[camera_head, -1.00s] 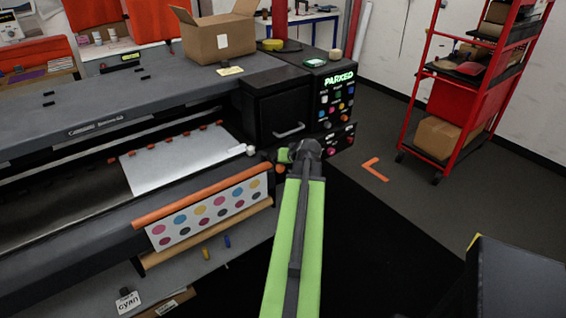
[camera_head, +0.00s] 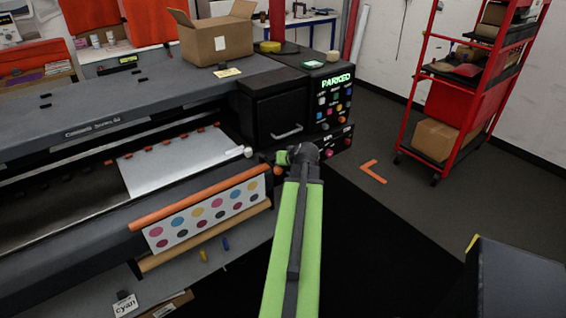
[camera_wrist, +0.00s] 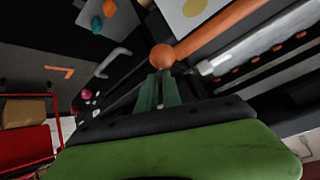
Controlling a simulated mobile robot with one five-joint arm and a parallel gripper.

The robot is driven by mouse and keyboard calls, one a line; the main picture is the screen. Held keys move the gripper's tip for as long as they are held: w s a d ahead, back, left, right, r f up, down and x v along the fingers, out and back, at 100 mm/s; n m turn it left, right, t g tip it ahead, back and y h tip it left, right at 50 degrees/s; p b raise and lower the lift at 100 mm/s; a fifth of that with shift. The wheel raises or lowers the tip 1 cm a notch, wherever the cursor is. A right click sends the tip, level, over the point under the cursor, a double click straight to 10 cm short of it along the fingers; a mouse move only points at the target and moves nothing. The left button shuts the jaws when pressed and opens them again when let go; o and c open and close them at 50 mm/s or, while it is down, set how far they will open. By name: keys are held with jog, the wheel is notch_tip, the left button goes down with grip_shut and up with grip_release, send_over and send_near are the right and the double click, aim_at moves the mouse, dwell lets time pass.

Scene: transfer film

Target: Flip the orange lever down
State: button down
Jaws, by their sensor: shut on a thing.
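The orange lever shows as a round orange knob (camera_wrist: 162,56) just beyond my fingertips in the wrist view. In the head view the orange knob (camera_head: 278,170) is small, below my gripper and at the front of the printer. My gripper (camera_head: 282,158) is at the end of the green arm, beside the printer's front right part. In the wrist view my gripper (camera_wrist: 160,88) has its green fingers close together, shut on the lever by the knob. The lever's shaft and the exact contact are mostly hidden.
The printer's control panel (camera_head: 336,100) reads "PARKED". A white film sheet (camera_head: 180,163) lies on the printer bed, and an orange roller bar (camera_head: 198,198) runs along its front. A red shelf cart (camera_head: 470,110) stands at the right. Dark floor is free between cart and printer.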

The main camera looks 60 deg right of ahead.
jog(key=s+r+p, duration=1)
jog(key=s, duration=0.2)
jog(key=shift+r, duration=0.4)
jog(key=shift+d, duration=0.1)
